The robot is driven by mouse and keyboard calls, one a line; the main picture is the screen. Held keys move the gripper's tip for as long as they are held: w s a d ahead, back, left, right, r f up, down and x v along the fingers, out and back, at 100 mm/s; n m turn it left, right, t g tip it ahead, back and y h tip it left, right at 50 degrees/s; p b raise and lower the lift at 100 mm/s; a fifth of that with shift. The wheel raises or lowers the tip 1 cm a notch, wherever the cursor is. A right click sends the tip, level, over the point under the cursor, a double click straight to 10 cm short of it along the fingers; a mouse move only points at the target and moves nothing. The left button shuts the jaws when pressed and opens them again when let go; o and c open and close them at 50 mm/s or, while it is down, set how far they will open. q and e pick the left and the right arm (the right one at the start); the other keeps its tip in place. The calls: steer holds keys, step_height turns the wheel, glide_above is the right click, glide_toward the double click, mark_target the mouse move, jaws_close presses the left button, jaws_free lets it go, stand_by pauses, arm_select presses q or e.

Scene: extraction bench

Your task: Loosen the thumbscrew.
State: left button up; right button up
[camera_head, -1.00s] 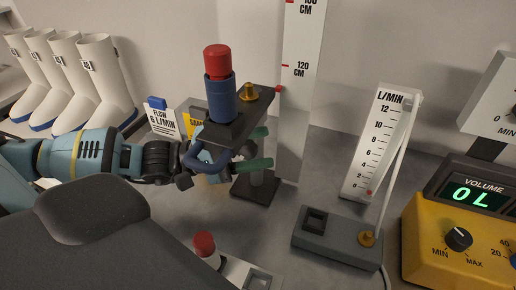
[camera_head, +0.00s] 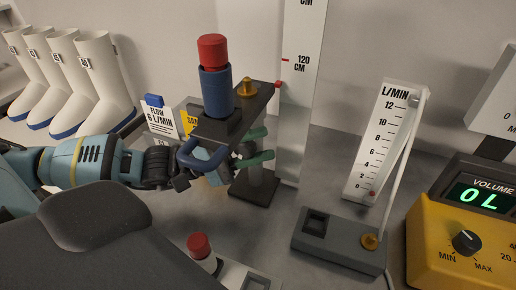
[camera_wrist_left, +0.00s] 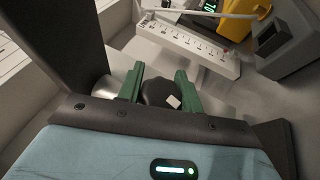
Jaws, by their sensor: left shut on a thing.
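My left gripper (camera_head: 252,148) reaches in from the left, just under the dark platform (camera_head: 252,106) of the stand. Its green fingers are shut on a dark round knob with a pale mark, which I take as the thumbscrew (camera_wrist_left: 158,92). The left wrist view shows the knob between the two fingers (camera_wrist_left: 160,85). In the head view the knob is hidden by the fingers and platform. A blue cylinder with a red top (camera_head: 215,88) stands upright on the platform, beside a brass knob (camera_head: 246,87). My right gripper is not in view.
A tall scale (camera_head: 302,100) stands just behind the platform's right end. White boots (camera_head: 100,75) stand at back left.

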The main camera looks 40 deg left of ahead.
arm_select(q)
steer(key=t+b, duration=0.1)
steer(key=n+t+h+b, duration=0.1)
steer(key=b, duration=0.1)
steer(key=shift+f+n, duration=0.2)
steer(key=shift+n, duration=0.1)
steer(key=shift+r+t+b, duration=0.2)
steer(key=shift+t+b, duration=0.1)
steer(key=shift+b, duration=0.3)
steer(key=shift+a+r+n+h, duration=0.1)
steer(key=shift+r+n+h, duration=0.1)
steer(key=shift+n+h, duration=0.1)
steer(key=o, duration=1)
steer(key=shift+s, duration=0.1)
